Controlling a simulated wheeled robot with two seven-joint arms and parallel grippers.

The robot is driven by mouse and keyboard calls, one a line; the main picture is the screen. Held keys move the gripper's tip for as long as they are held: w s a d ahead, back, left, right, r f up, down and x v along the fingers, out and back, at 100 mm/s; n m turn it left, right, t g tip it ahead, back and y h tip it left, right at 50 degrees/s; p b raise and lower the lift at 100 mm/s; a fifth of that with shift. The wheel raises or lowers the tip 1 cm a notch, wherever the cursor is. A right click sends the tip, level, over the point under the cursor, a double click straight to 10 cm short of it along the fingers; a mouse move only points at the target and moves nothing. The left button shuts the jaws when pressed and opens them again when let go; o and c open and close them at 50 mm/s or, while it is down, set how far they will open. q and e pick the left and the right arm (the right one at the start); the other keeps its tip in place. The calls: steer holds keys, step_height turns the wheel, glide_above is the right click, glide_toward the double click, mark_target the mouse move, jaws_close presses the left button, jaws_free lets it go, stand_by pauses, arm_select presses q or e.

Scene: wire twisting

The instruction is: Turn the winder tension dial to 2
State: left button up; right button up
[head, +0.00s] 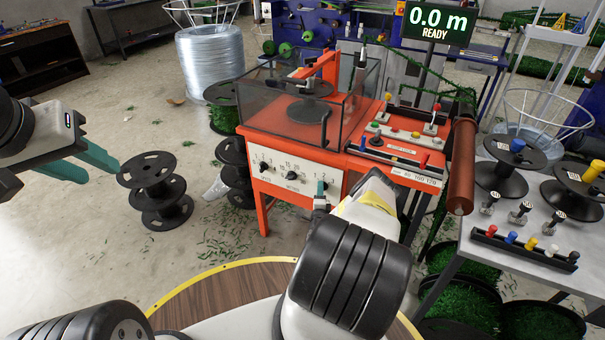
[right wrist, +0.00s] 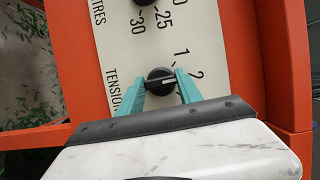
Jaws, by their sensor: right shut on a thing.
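The tension dial (right wrist: 160,82) is a round black knob on the white panel of the orange winder (head: 300,120). In the right wrist view, the teal fingers of my right gripper (right wrist: 161,88) are shut on its two sides. The white pointer mark on the knob points right, roughly toward the printed 2 (right wrist: 199,73); the 1 (right wrist: 182,58) is just above it. Any further numbers are hidden by a finger. In the head view, my right gripper (head: 321,190) covers most of the dial. My left gripper (head: 82,160) is open and empty at the left, away from the winder.
The metres dial (head: 292,175) sits to the left on the same panel. A display (head: 437,22) reads 0.0 m READY. Black spools (head: 153,170) stand on the floor left of the winder. A grey table (head: 500,268) with spools and coloured-knob parts is at the right.

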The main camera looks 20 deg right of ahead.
stand_by(0.3)
steer(key=o, duration=1.4)
steer(key=shift+s, duration=0.1)
steer(key=v, duration=0.7)
steer(key=shift+s+a+f, duration=0.15)
steer(key=shift+s, duration=0.15)
